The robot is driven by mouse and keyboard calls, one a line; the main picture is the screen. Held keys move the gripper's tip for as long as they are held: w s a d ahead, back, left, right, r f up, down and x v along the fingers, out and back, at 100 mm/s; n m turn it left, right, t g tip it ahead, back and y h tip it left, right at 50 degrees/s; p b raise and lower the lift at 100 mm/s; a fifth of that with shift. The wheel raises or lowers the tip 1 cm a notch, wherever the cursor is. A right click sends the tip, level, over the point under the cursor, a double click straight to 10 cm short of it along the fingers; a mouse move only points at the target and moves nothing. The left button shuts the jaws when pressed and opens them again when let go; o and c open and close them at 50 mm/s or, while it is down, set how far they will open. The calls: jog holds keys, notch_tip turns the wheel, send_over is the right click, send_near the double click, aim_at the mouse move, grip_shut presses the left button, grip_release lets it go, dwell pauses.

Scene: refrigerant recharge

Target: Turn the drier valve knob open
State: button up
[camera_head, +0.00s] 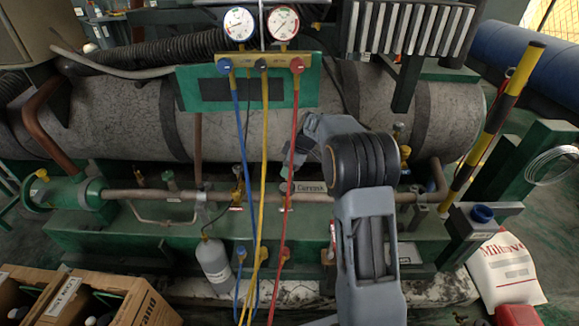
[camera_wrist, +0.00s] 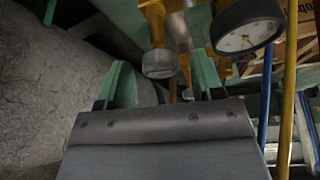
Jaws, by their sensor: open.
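My gripper (camera_wrist: 161,76) is open in the wrist view, with its two green fingers apart and nothing held between them. A small round grey knob (camera_wrist: 158,64) below a yellow fitting (camera_wrist: 154,22) shows in line with the gap, beyond the fingertips. It appears apart from both fingers. I cannot tell for certain that it is the drier valve knob. A round dial gauge (camera_wrist: 248,27) is just right of the right finger.
Blue (camera_head: 239,130), yellow (camera_head: 265,140) and red (camera_head: 293,130) hoses hang from the gauge manifold (camera_head: 246,83), left of my arm. A large grey tank (camera_head: 125,118) lies behind the pipe. A grey bottle (camera_head: 213,262) and cardboard boxes (camera_head: 125,300) are lower left.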

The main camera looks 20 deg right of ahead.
jog(key=p+v, duration=0.3)
jog(key=v, duration=1.1)
jog(key=shift+p, duration=0.3)
jog(key=shift+f, duration=0.1)
